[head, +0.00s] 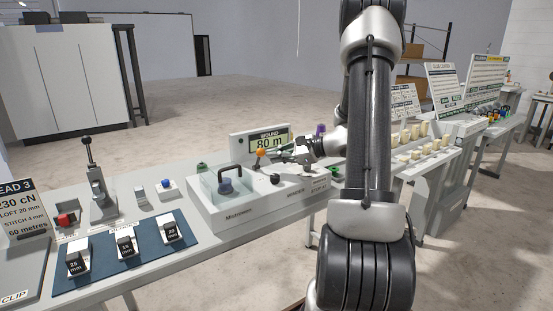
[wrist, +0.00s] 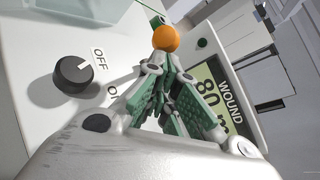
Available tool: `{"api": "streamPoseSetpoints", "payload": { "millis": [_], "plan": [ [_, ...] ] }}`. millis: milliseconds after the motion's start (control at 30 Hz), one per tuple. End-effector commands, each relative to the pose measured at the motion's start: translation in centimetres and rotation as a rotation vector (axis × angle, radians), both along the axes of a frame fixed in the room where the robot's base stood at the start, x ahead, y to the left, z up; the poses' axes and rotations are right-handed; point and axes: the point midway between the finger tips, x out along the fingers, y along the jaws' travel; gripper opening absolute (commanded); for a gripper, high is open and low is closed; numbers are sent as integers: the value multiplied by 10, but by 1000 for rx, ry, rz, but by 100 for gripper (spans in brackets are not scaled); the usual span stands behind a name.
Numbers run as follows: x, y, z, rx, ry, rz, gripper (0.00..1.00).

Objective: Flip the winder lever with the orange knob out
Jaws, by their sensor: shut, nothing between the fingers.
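The winder (head: 250,212) is a white box with a clear cover and a black handle at its left. The lever's orange knob (head: 260,152) stands near the display; it also shows in the wrist view (wrist: 165,38). My gripper (head: 271,153) is shut and empty, with its fingertips (wrist: 168,62) right at the knob in the picture. I cannot tell whether they touch it. The lever's stem is mostly hidden in the wrist view. A black dial (wrist: 73,75) has its white mark toward OFF. The display (wrist: 215,95) reads WOUND, 80 m.
A blue spool (head: 229,186) sits under the clear cover. To the left are a blue mat (head: 95,272) with several labelled blocks, a lever stand (head: 101,195) and a red piece (head: 66,219). Cream cones (head: 415,135) stand on the bench at right.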

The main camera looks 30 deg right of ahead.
Motion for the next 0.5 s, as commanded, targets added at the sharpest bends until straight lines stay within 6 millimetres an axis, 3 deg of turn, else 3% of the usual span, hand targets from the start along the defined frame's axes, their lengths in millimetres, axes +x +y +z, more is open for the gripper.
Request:
{"api": "streamPoseSetpoints", "payload": {
  "millis": [500],
  "plan": [
    [30, 3, 20, -22, 423, 6, 0]
  ]
}}
